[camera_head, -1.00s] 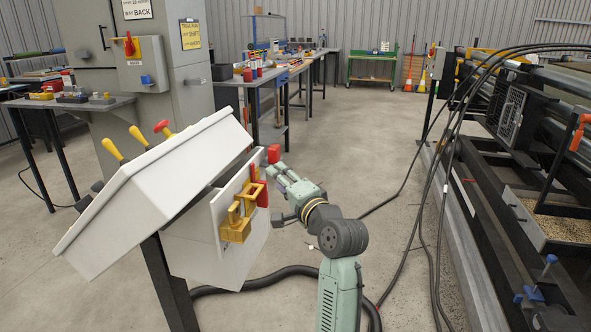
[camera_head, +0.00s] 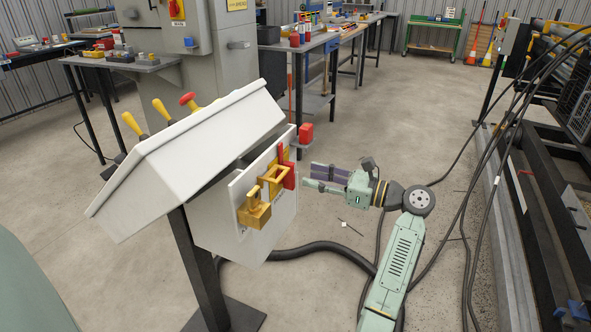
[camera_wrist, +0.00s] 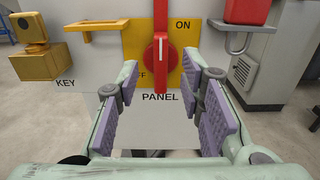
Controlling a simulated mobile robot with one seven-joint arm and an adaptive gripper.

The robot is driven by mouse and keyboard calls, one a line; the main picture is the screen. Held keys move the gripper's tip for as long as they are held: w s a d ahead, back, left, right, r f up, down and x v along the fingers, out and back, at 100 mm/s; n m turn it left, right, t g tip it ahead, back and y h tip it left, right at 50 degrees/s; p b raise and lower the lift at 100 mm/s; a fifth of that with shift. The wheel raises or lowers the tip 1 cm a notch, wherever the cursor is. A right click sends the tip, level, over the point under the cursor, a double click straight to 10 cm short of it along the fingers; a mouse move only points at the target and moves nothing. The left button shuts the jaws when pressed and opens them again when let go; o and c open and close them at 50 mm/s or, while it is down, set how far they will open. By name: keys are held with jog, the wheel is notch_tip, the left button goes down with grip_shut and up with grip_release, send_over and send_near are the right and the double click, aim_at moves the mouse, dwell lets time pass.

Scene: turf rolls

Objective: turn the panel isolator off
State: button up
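The panel isolator is a red upright handle (camera_wrist: 160,55) on a yellow plate (camera_wrist: 181,68) marked ON at upper right, with a partly covered OFF at lower left. PANEL is printed below it. The handle stands vertical, a white line on its hub. In the head view the red handle (camera_head: 288,167) is on the right part of the white panel face (camera_head: 285,215). My gripper (camera_wrist: 163,108) is open and empty, its purple pads either side of the handle's line but short of it. In the head view my gripper (camera_head: 322,178) is just right of the handle, pointing at it.
A yellow key lock (camera_wrist: 35,58) and a yellow bracket (camera_wrist: 112,26) sit left of the handle. The sloped white hood (camera_head: 190,140) overhangs the panel. Hoses lie on the floor behind my arm.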

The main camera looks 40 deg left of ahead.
aim_at(294, 172)
jog(key=x, duration=0.6)
jog(key=shift+a+p, duration=0.1)
jog(key=shift+p, duration=0.3)
grip_shut()
